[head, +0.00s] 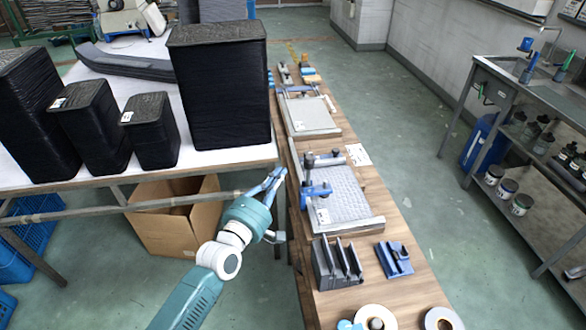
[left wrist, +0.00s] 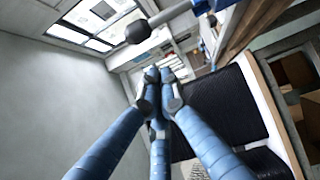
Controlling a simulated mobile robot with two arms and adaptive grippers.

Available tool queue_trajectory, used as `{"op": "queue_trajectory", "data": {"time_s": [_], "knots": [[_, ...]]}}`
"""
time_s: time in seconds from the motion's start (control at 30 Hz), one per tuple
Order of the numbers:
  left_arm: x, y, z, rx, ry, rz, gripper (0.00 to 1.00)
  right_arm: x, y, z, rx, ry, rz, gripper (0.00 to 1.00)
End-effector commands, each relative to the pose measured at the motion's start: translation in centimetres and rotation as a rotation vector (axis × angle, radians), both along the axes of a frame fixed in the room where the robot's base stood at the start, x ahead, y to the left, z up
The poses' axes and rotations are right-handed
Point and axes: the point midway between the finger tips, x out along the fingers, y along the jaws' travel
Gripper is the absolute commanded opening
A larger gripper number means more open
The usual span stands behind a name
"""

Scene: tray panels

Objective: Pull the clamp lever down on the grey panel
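A grey panel (head: 350,208) with a pale raised frame lies on the wooden bench, with a blue clamp (head: 318,190) at its left edge. A clamp lever (head: 322,158) with dark ends stands above the panel's far left part. In the left wrist view a rod with a black ball knob (left wrist: 138,32) crosses above the fingertips. My left gripper (head: 277,178) is left of the panel, beside the bench edge, apart from the clamp. Its blue fingers (left wrist: 160,76) come together at the tips with nothing seen between them. My right gripper is not in view.
A second panel (head: 309,116) lies farther along the bench. A dark slotted holder (head: 335,262), a blue block (head: 394,260) and tape rolls (head: 441,319) are nearer. Tall black stacks (head: 222,85) stand on the left table, close to my left arm. A cardboard box (head: 172,215) is below.

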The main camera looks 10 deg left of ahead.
Motion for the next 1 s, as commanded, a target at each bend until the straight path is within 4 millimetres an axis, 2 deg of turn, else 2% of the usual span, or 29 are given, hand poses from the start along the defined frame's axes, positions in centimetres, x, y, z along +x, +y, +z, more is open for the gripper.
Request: {"op": "queue_trajectory", "data": {"time_s": [0.1,0.3,0.77,1.0], "knots": [[1.3,-1.7,0.4,-0.003,0.002,-0.001,0.0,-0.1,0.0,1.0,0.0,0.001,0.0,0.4],[2.2,-3.2,0.3,-0.001,0.0,0.0,0.0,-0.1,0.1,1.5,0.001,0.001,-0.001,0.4],[2.4,-3.5,0.3,0.003,0.0,0.0,0.0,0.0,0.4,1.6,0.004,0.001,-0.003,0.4],[3.6,-3.6,0.7,0.043,0.018,0.001,0.0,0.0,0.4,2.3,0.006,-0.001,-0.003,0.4]]}}
